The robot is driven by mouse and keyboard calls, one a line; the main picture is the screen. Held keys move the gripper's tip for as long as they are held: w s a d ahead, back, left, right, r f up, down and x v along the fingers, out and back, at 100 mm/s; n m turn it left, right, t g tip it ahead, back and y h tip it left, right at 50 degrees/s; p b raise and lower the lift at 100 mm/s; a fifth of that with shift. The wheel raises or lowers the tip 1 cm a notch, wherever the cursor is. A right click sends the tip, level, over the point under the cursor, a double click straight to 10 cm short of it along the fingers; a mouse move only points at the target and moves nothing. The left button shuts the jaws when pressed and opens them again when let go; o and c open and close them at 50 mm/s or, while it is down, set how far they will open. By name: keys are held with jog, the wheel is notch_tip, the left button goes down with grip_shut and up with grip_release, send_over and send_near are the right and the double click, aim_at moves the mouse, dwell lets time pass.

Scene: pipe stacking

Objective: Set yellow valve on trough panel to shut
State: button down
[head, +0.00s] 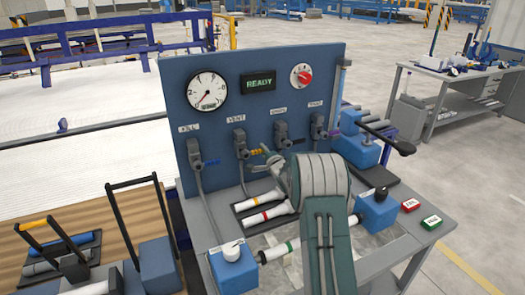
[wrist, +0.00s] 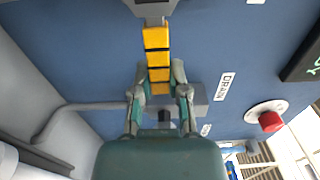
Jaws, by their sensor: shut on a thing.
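The yellow valve handle (head: 258,152) has dark bands. It sticks out sideways to the right from the grey valve body (head: 241,142) under the VENT label on the blue panel (head: 225,125). In the wrist view the handle (wrist: 157,52) runs down from a grey body at the top edge to between my fingertips. My gripper (wrist: 160,85) has one finger on each side of the handle's free end and is shut on it. In the head view my gripper (head: 268,163) reaches in from the right, and its wrist partly hides the area below the third valve.
The neighbouring grey valve (wrist: 192,100) is close behind my fingers. A blue-handled valve (head: 196,153) is left and a purple-handled one (head: 318,125) right. A gauge (head: 207,91), READY display (head: 258,83) and red knob (head: 303,76) sit above. Banded pipes (head: 268,213) lie below.

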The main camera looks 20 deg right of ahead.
jog(key=shift+d+f, duration=0.1)
jog(key=shift+f, duration=0.15)
jog(key=c, duration=0.6)
grip_release()
jog(key=shift+f, duration=0.1)
jog(key=shift+d, duration=0.1)
jog(key=s, duration=1.2)
